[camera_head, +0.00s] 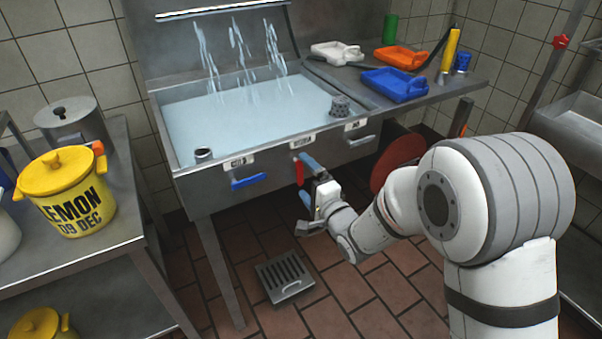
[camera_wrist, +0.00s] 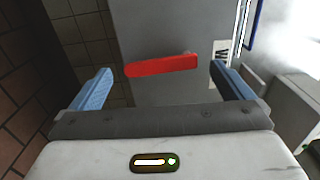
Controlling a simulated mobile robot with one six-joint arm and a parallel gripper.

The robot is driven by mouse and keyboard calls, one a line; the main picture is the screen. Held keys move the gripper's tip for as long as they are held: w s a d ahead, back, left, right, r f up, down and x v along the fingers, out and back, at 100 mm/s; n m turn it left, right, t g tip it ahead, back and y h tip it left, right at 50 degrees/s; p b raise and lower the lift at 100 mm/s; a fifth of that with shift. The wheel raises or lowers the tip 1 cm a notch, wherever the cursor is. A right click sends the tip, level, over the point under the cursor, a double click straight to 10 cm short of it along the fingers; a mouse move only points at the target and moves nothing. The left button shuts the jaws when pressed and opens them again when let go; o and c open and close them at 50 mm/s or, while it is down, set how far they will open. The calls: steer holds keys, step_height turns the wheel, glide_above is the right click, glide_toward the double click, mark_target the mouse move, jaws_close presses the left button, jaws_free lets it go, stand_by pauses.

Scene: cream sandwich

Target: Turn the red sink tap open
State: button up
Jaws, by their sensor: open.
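The red tap lever (camera_head: 299,172) is on the front panel of the steel sink (camera_head: 185,172), below a small white label. The red lever also shows in the wrist view (camera_wrist: 160,66), lying nearly level across the gap between my fingers. My gripper (camera_head: 304,177) is open, with its blue fingers near the red lever in the head view. In the wrist view my gripper (camera_wrist: 161,69) has one finger on each side of the lever, apart from it. I cannot tell whether the fingertips reach past the lever.
A blue lever (camera_head: 249,181) is left of the red one and a grey lever (camera_head: 362,141) right. Whitish streams (camera_head: 241,50) hang above the water-filled basin. A floor grate (camera_head: 285,277) is below. A yellow pot (camera_head: 66,192) stands on the left table.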

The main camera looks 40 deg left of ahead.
steer(key=v, duration=0.6)
steer(key=shift+r, duration=0.1)
steer(key=shift+w, duration=0.1)
